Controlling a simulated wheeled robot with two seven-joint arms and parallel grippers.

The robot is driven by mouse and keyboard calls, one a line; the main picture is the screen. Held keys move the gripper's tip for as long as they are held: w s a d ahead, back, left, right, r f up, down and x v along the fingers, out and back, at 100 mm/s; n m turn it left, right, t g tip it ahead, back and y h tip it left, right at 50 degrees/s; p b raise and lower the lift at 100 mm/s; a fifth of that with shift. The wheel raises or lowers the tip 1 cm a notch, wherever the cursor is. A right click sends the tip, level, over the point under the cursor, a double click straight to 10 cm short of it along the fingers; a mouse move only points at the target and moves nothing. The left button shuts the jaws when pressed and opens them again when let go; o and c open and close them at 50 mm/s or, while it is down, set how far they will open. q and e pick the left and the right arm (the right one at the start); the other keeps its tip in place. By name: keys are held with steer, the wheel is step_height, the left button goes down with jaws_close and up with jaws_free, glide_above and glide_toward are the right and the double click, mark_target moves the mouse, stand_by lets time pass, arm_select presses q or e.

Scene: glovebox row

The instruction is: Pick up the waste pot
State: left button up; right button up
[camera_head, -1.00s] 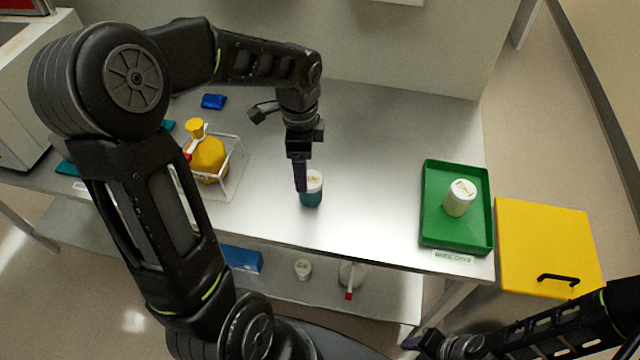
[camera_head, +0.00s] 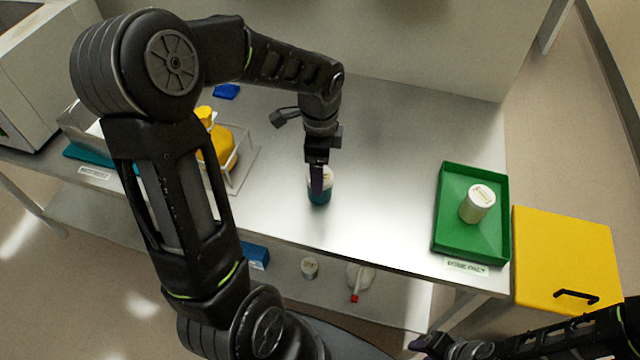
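A teal pot with a white lid (camera_head: 325,197) stands upright on the steel bench, near its front edge. My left gripper (camera_head: 317,186) points down at this pot, and a dark finger overlaps the lid and side. I cannot tell whether it touches or how far the fingers are apart. A white pot (camera_head: 475,207) stands in the green tray (camera_head: 447,240) on the right, and another pot (camera_head: 309,267) is on the lower shelf. I cannot read which pot is marked as waste. My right gripper (camera_head: 422,343) is low at the bottom right, away from the bench top; its fingers are unclear.
A yellow bottle (camera_head: 217,145) sits in a clear-walled holder (camera_head: 243,165) left of the teal pot, partly behind my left arm. A yellow bin (camera_head: 565,250) stands right of the bench. A wash bottle (camera_head: 360,278) is on the lower shelf. The bench between pot and tray is clear.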

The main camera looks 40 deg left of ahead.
arm_select(q)
steer(key=shift+s+f+p, duration=0.15)
steer(key=shift+f+p, duration=0.25)
steer(key=shift+f, duration=2.25)
steer(key=shift+c, duration=0.5)
steer(key=c, duration=1.5)
